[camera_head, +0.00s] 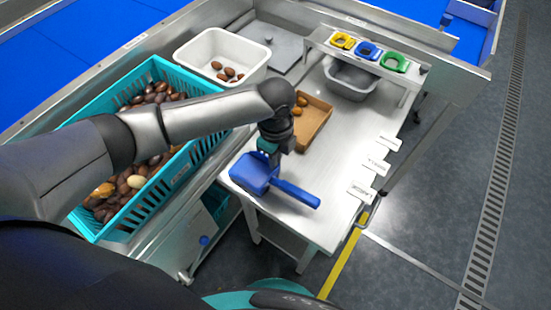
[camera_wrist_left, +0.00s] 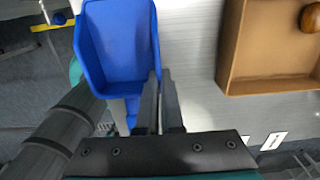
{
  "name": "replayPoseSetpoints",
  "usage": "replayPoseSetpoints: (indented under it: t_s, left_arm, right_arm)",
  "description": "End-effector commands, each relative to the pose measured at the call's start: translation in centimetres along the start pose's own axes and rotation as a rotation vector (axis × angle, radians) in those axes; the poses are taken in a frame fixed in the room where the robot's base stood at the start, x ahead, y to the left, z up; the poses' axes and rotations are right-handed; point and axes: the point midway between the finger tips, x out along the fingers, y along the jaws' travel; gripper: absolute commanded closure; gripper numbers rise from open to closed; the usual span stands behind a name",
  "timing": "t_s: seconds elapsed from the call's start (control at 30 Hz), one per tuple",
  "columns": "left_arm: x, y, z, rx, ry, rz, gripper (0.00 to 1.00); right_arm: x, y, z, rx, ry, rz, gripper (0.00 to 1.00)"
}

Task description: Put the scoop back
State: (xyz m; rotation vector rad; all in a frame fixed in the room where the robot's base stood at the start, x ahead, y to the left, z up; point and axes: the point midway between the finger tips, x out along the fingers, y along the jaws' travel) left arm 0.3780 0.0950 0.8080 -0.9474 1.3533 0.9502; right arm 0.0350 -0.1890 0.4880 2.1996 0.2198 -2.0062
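The blue scoop (camera_head: 254,173) is at the front left of the steel table, its handle (camera_head: 296,193) pointing right toward the front edge. In the left wrist view its open bowl (camera_wrist_left: 118,40) is left of the fingers, and part of the handle shows beside the left finger. My left gripper (camera_head: 268,148) is right over the scoop in the head view. Its two dark fingers (camera_wrist_left: 160,100) are close together with a narrow gap. I cannot tell whether they grip the scoop or whether it rests on the table. My right gripper is not in view.
A cardboard tray (camera_head: 322,112) with a few dates is behind the gripper. A teal crate (camera_head: 122,222) of dates and a white tub (camera_head: 196,47) stand left. A grey bin (camera_head: 350,84) sits under a rack (camera_head: 408,74) with yellow, blue and green holders. White labels line the right edge.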

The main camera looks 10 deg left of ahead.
Motion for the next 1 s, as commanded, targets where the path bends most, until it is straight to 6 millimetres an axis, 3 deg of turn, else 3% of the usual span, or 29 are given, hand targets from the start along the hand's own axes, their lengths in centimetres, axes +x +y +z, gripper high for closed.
replayPoseSetpoints:
  t_s: [0.47, 0.8, 1.0]
  left_arm:
    - [1.02, -0.02, -0.06, 0.001, 0.001, -0.001, 1.0]
    - [0.97, 0.0, -0.05, 0.001, 0.001, 0.0, 0.62]
    - [0.99, 0.03, -0.03, 0.001, 0.0, 0.001, 0.62]
  right_arm:
    - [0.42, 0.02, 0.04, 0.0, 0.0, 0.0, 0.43]
    - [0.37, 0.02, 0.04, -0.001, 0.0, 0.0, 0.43]
    - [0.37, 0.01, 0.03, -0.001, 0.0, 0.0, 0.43]
